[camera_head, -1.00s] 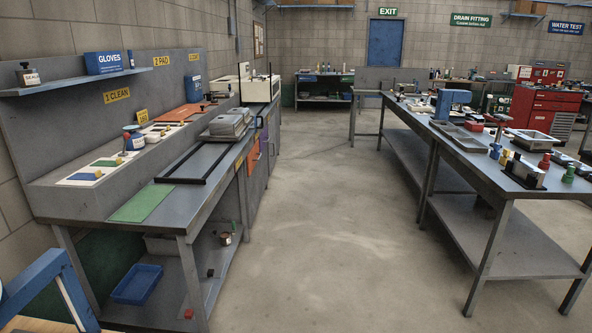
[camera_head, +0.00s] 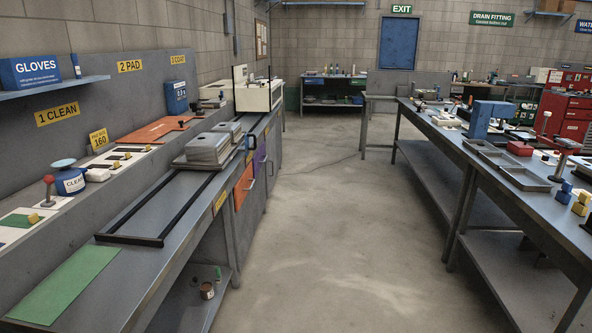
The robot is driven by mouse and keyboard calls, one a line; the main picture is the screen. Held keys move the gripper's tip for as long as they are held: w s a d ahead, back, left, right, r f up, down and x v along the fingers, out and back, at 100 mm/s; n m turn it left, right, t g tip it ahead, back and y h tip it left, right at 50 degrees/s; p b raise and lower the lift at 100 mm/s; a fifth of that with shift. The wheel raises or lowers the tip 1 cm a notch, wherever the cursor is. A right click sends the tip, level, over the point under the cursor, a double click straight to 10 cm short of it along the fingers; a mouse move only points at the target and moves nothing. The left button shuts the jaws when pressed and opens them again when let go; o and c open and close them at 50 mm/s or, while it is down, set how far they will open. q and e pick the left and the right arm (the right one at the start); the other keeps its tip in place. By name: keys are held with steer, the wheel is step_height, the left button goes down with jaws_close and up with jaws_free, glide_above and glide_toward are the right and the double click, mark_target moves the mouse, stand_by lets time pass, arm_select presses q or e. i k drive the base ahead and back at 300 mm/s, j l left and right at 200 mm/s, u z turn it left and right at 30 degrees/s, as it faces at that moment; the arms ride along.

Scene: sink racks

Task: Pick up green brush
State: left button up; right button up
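A small green upright thing (camera_head: 218,273) shows on the lower shelf of the left workbench, beside or behind a small brown pot (camera_head: 207,290). It may be the green brush, but it is too small to tell, and I cannot tell whether it stands in the pot. Neither of my grippers is in view.
The left bench (camera_head: 185,215) holds a green mat (camera_head: 65,285), a black rail frame (camera_head: 130,239) and stacked grey trays (camera_head: 208,148). Orange (camera_head: 243,187) and purple (camera_head: 260,160) fronts face the aisle. A long table (camera_head: 520,215) stands right. The concrete floor between (camera_head: 320,220) is clear.

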mark_target(218, 280)
steer(key=i, duration=1.65)
